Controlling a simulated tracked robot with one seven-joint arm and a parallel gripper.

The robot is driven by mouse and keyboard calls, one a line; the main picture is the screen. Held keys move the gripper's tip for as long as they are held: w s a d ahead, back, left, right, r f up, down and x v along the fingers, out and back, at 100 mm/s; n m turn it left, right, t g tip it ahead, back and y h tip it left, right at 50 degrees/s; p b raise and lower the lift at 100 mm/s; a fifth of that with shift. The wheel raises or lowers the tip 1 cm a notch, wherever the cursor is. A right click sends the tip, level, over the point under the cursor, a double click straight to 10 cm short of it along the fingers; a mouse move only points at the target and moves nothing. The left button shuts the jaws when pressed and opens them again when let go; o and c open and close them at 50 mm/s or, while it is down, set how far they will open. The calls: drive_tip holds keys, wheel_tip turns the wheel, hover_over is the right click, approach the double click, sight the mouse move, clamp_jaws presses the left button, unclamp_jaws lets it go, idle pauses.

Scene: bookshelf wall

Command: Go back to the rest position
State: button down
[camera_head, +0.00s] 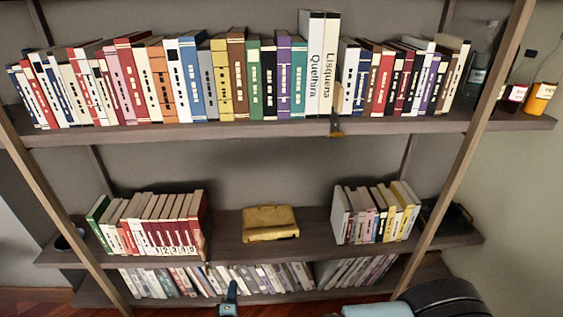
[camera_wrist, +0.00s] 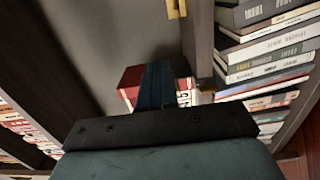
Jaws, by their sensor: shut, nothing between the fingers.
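My gripper (camera_head: 231,289) shows at the bottom of the head view, in front of the lowest shelf row. In the wrist view my gripper (camera_wrist: 157,72) has its dark fingers together with nothing between them. Behind the fingers in the wrist view is a red and white book block (camera_wrist: 130,84), partly hidden by them. Whether the fingers touch any book cannot be told. The rest of my arm is mostly out of view.
The bookshelf (camera_head: 240,132) fills the view, with slanted wooden posts at both sides. Bottles (camera_head: 538,97) stand at the upper right.

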drive_tip(key=w+d+r+m+g+h, duration=0.3)
drive_tip(key=w+d+r+m+h, duration=0.15)
drive_tip(key=r, duration=0.55)
drive_tip(key=w+d+r+m+g+h, duration=0.35)
drive_tip(key=r+h, duration=0.25)
drive_tip(key=r, duration=0.4)
drive_tip(key=w+d+r+m+g, duration=0.1)
drive_tip(key=d+r+m+g, duration=0.25)
drive_tip(key=d+r, duration=0.5)
drive_tip(key=w+d+r+m+g, duration=0.1)
drive_tip(key=d+r+m+g, duration=0.35)
drive_tip(key=r, duration=0.65)
drive_tip(key=s+d+r+m+t+y, duration=0.1)
drive_tip(key=s+d+r+y, duration=0.4)
drive_tip(key=s+d+r, duration=0.4)
drive_tip(key=s+d+r+m+t+y, duration=0.1)
drive_tip(key=s+d+r+y, duration=0.4)
drive_tip(key=s+d+r, duration=0.5)
drive_tip(key=v, duration=0.6)
drive_tip(key=shift+d+r, duration=0.25)
drive_tip(key=shift+r, duration=0.1)
